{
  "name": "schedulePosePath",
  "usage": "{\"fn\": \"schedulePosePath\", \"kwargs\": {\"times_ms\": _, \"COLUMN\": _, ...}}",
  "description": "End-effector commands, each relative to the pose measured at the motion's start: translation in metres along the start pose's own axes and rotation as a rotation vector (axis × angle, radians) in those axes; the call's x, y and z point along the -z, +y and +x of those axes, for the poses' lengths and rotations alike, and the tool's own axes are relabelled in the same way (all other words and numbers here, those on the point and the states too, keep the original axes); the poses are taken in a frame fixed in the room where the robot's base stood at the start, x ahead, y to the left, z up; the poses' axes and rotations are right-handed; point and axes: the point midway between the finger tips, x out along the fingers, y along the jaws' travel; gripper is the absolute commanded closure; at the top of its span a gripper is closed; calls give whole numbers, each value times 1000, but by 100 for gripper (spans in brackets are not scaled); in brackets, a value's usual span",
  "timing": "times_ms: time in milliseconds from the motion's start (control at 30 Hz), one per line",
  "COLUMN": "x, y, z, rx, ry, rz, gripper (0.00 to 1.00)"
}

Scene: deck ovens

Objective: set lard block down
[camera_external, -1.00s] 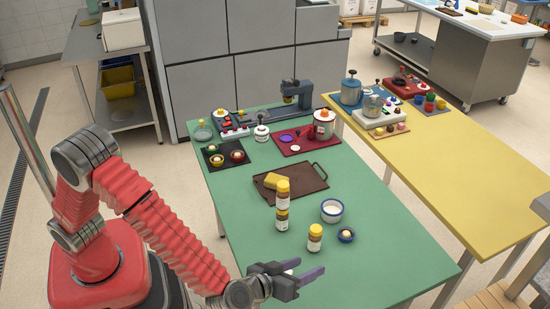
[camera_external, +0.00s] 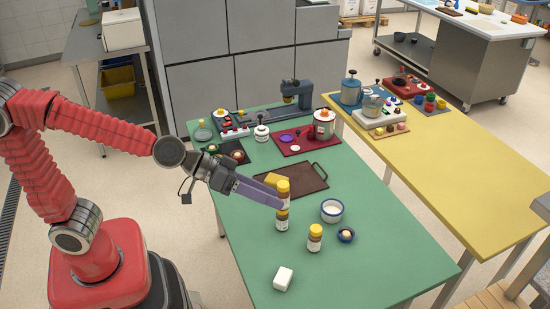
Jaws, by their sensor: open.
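A white block (camera_external: 283,279), which looks like the lard block, lies on the green table (camera_external: 350,265) near its front edge, with nothing touching it. My gripper (camera_external: 276,196) is up and away from it, over the middle of the table, with its long purple-grey fingers open. A yellow block (camera_external: 273,179) on the brown board (camera_external: 306,180) shows just behind the fingers, partly hidden.
A red tray (camera_external: 292,147) and pots are farther back. The table's front right is clear.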

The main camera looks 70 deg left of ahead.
Motion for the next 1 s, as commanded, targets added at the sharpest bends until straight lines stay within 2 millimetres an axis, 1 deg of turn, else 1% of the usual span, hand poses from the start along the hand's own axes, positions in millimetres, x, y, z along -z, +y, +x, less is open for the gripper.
{"fn": "schedulePosePath", "kwargs": {"times_ms": 33, "x": -3, "y": -10, "z": -15, "rx": 7, "ry": -20, "rz": 18, "gripper": 49}}
{"fn": "schedulePosePath", "kwargs": {"times_ms": 167, "x": -21, "y": -35, "z": -51, "rx": 37, "ry": -99, "rz": 71, "gripper": 49}}
{"fn": "schedulePosePath", "kwargs": {"times_ms": 267, "x": -39, "y": -58, "z": -79, "rx": 79, "ry": -162, "rz": 108, "gripper": 49}}
{"fn": "schedulePosePath", "kwargs": {"times_ms": 467, "x": -80, "y": -112, "z": -138, "rx": 206, "ry": -294, "rz": 161, "gripper": 49}}
{"fn": "schedulePosePath", "kwargs": {"times_ms": 500, "x": -88, "y": -123, "z": -151, "rx": 239, "ry": -319, "rz": 168, "gripper": 49}}
{"fn": "schedulePosePath", "kwargs": {"times_ms": 600, "x": -109, "y": -150, "z": -181, "rx": 321, "ry": -382, "rz": 179, "gripper": 49}}
{"fn": "schedulePosePath", "kwargs": {"times_ms": 700, "x": -126, "y": -170, "z": -204, "rx": 389, "ry": -428, "rz": 180, "gripper": 49}}
{"fn": "schedulePosePath", "kwargs": {"times_ms": 833, "x": -136, "y": -183, "z": -219, "rx": 434, "ry": -460, "rz": 180, "gripper": 49}}
{"fn": "schedulePosePath", "kwargs": {"times_ms": 1000, "x": -137, "y": -184, "z": -221, "rx": 439, "ry": -465, "rz": 180, "gripper": 49}}
